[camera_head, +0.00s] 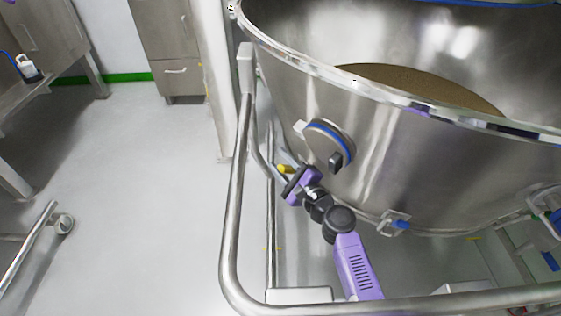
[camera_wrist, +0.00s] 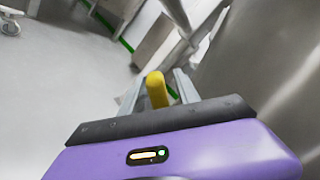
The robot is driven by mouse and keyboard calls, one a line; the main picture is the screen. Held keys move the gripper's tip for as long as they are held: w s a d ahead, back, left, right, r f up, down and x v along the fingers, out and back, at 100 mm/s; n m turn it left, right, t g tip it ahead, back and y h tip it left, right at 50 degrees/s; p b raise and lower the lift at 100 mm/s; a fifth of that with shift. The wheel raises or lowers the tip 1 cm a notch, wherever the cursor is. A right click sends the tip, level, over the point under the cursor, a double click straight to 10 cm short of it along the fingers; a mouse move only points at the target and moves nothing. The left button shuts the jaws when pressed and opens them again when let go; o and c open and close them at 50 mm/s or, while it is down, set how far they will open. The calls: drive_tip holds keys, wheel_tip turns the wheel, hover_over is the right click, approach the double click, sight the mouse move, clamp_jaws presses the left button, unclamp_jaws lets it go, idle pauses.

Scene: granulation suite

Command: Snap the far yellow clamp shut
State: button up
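The far yellow clamp (camera_head: 285,168) shows as a small yellow handle low on the left side of the large steel vessel (camera_head: 400,150). My gripper (camera_head: 290,184) is right at it and hides part of it in the head view. In the wrist view the yellow clamp handle (camera_wrist: 157,90) points toward me between the two grey fingers of my gripper (camera_wrist: 158,84). The fingers stand apart, one on each side, with gaps to the handle. I cannot tell whether anything touches, and the clamp's latch end is hidden.
A steel tube rail (camera_head: 236,200) curves around the vessel on the left and front. A round port with a blue ring (camera_head: 328,142) juts out just above my gripper. A blue-handled clamp (camera_head: 400,224) sits lower right. Open floor (camera_head: 130,180) lies left.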

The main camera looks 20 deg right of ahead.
drive_tip(key=shift+p+v, duration=0.6)
drive_tip(key=shift+v, duration=3.3)
drive_tip(key=shift+f, duration=0.1)
drive_tip(key=c, duration=0.5)
drive_tip(key=shift+s+f+m+b, duration=0.25)
drive_tip(key=shift+f+m+b, duration=0.1)
drive_tip(key=shift+m+b, duration=0.25)
clamp_jaws()
drive_tip(key=m+t+h+b, duration=0.3)
drive_tip(key=m+b, duration=1)
drive_tip(key=m, duration=0.6)
approach(290, 173)
drive_tip(key=s+a+f, duration=0.2)
drive_tip(key=p+x, duration=0.1)
drive_tip(key=x, duration=0.9)
drive_tip(key=shift+r, duration=0.15)
